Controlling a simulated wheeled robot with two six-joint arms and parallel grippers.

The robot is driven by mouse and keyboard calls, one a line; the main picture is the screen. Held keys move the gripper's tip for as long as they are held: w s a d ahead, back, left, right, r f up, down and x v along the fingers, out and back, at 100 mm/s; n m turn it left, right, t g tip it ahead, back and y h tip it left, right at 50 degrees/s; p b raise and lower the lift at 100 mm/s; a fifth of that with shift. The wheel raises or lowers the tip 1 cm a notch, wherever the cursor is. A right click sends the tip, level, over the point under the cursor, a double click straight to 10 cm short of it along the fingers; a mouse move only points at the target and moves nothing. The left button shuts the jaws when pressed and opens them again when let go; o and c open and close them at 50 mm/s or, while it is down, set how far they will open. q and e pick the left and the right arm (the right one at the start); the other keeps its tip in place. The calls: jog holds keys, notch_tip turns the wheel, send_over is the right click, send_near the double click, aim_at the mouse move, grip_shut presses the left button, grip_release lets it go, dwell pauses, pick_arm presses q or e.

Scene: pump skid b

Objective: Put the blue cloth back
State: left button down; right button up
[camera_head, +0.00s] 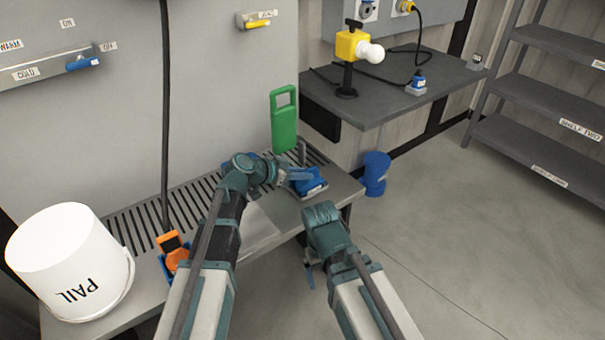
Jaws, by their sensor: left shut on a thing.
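The blue cloth (312,187) is at the right end of the grey bench (262,235), folded into a small flat block. My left gripper (298,176) reaches over the bench from the left and is shut on the cloth. The gripper's fingers cover part of the cloth. I cannot tell whether the cloth rests on the bench top or is just above it. My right gripper (311,275) hangs low in front of the bench, pointing down and apart from the cloth. Its fingers are mostly hidden by its own arm.
A green handled board (284,120) stands behind the cloth. A white pail (68,262) and an orange-handled item (172,248) are at the left. A blue bin (375,173) stands right of the bench. A side table (420,98) holds a yellow lamp (350,45). The floor at right is clear.

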pick_arm(q)
jog(key=shift+f, duration=0.3)
jog(key=c, duration=0.7)
grip_release()
jog(key=shift+p+v, duration=3.25)
jog(key=shift+v, duration=3.7)
jog(key=s+d+r+n+g+y+p, duration=0.1)
jog(key=s+r+n+g+y+p, duration=0.1)
jog(key=s+p, duration=0.4)
jog(key=s+d+r+n+g+y+p, duration=0.1)
jog(key=s+r+y+p, duration=0.4)
jog(key=p, duration=0.5)
jog(key=s+d+r+n+g+y+p, duration=0.1)
jog(key=s+r+n+g+y+p, duration=0.3)
jog(key=s+r+p, duration=0.2)
jog(key=shift+s+d+p, duration=0.2)
jog(key=shift+s+p, duration=0.25)
jog(key=shift+s, duration=0.25)
jog(key=shift+s+d+p, duration=0.2)
jog(key=shift+s+p, duration=0.25)
jog(key=shift+s, duration=0.25)
